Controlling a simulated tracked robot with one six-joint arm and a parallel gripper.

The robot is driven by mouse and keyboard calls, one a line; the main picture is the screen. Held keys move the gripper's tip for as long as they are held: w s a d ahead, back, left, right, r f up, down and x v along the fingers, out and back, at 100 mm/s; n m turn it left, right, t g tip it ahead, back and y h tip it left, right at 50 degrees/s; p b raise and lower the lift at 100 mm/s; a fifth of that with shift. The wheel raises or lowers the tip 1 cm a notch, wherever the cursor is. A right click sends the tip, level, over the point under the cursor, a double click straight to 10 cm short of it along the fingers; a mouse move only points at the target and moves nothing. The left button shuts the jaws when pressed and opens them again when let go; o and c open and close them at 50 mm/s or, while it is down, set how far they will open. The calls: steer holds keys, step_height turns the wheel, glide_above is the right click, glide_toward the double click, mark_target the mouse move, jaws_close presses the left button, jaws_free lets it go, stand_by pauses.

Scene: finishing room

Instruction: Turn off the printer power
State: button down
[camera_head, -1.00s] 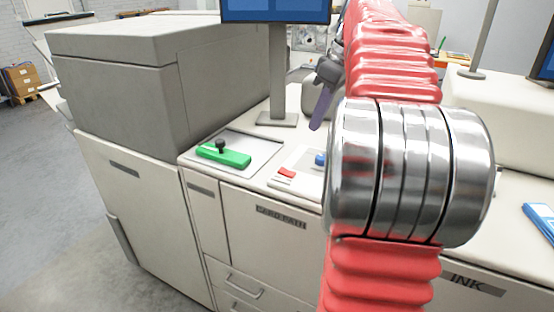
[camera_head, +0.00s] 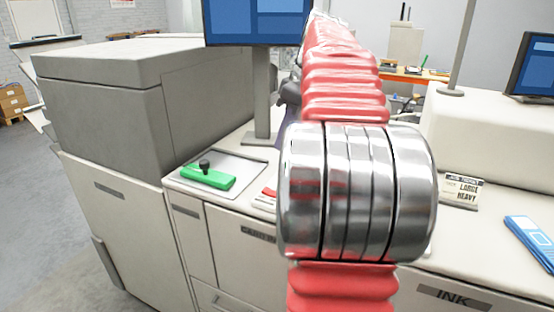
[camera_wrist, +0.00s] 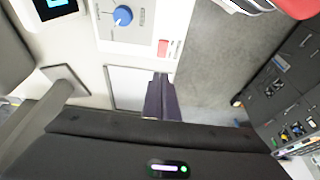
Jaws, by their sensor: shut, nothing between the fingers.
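The printer is a long pale machine with a grey box (camera_head: 105,100) at its left end. On its top, a green block with a dark round-topped handle (camera_head: 208,177) lies on a grey panel (camera_head: 250,170). A red rocker-like piece (camera_head: 269,192) is partly hidden by my arm; it also shows in the wrist view (camera_wrist: 163,47). Beside it in the wrist view is a blue knob (camera_wrist: 122,15) on a white dial plate. My gripper (camera_wrist: 161,82) has dark purple fingers, shut and empty, above the printer top near the bare-looking pale panel (camera_wrist: 126,88). The head view mostly hides it behind my arm.
A monitor (camera_head: 255,22) on a post (camera_head: 262,95) stands close to my arm. Grey floor (camera_wrist: 215,75) is open beyond the printer edge. A dark cabinet (camera_wrist: 285,85) stands farther off.

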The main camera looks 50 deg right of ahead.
mark_target(266, 188)
steer(key=x, duration=1.3)
steer(key=shift+s+f, duration=0.25)
steer(key=shift+f, duration=0.1)
